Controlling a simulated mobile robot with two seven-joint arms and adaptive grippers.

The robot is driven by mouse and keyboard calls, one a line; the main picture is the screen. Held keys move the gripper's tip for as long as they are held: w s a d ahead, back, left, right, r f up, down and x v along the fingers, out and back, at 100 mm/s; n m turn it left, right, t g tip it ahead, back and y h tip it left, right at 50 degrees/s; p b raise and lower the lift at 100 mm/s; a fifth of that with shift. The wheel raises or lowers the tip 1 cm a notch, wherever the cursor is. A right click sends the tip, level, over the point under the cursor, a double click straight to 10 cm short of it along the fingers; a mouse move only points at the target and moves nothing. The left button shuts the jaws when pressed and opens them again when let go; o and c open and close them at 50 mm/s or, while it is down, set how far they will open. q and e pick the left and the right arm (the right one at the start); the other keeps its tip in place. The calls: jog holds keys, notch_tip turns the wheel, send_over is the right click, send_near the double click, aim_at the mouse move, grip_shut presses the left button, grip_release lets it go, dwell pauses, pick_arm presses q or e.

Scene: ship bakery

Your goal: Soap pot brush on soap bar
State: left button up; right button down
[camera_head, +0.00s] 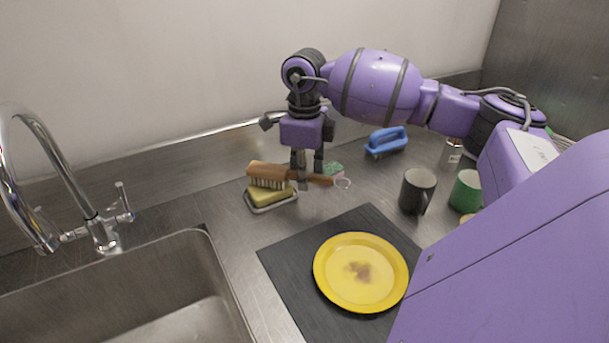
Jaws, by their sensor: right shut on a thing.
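The pot brush (266,171) has a brown wooden handle and pale bristles pointing down. My right gripper (304,180) is shut on its handle, right of the bristle head. The bristle head is over the yellow soap bar (270,196), and its lower edge appears to meet the top of the bar. I cannot tell for sure whether they touch. The soap bar lies in a small metal dish (272,208) on the steel counter. A pale ring hangs at the handle's right end. My left gripper is not in view.
A green sponge (333,168) lies behind the handle's end. A blue-handled brush (386,140) stands at the back. A dark mug (417,190) and a green mug (466,191) stand right. A stained yellow plate (360,306) sits on a black mat (281,259). The sink (120,275) and tap are left.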

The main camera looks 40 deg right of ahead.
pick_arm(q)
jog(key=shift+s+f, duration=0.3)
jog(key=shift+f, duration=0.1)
pick_arm(e)
jog(key=shift+f, duration=0.65)
dwell(0.9)
jog(key=shift+r+p, duration=1.1)
jog(key=shift+r, duration=2.5)
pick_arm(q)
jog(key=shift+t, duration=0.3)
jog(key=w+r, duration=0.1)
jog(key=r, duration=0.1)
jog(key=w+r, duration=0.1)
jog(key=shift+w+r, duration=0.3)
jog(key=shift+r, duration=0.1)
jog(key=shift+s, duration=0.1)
